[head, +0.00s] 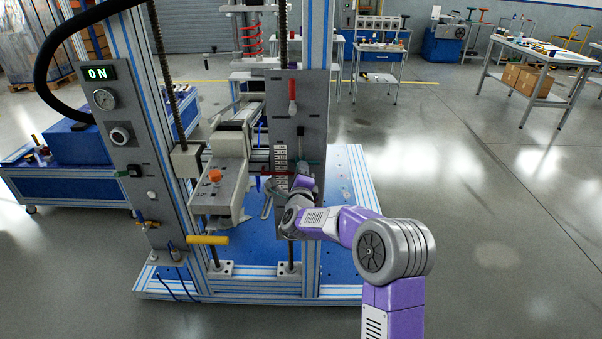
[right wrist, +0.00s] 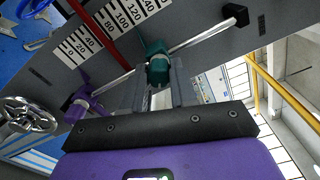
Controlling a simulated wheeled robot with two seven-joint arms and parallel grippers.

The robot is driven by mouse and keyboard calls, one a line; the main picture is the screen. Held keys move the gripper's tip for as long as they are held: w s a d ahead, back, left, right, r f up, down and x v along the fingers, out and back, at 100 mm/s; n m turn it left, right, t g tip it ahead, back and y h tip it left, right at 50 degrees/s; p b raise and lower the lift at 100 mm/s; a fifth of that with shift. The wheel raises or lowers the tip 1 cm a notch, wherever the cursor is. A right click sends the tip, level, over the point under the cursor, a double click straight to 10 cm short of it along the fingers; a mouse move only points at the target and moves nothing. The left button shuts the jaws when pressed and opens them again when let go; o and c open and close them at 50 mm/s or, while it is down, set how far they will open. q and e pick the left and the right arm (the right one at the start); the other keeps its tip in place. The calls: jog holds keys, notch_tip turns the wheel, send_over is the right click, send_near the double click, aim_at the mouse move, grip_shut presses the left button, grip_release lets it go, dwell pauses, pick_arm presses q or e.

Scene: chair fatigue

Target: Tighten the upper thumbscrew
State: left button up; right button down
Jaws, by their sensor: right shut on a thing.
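The upper thumbscrew, a teal knob (right wrist: 157,66), sits on a pale rod beside a white number scale in the right wrist view. My right gripper (right wrist: 156,88) has its grey fingers on either side of this knob and is shut on it. A purple knob (right wrist: 76,107) sits on the same rod, near the scale's low end. In the head view my right gripper (head: 302,180) is against the grey panel (head: 312,110), below and right of the scale (head: 281,158); its fingertips are hard to make out. My left gripper is out of view.
A red pointer (right wrist: 104,38) crosses the scale. A metal handwheel (right wrist: 28,115) is at the left of the wrist view. The machine has an orange-knobbed grey block (head: 218,188), a yellow handle (head: 208,240) and an "ON" display (head: 97,73). Open floor lies to the right.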

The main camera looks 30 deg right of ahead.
dwell(0.3)
jog(key=c, duration=0.9)
grip_release()
jog(key=v, duration=0.7)
jog(key=shift+s+a+p, duration=0.15)
jog(key=shift+s+p, duration=0.15)
jog(key=shift+p, duration=0.1)
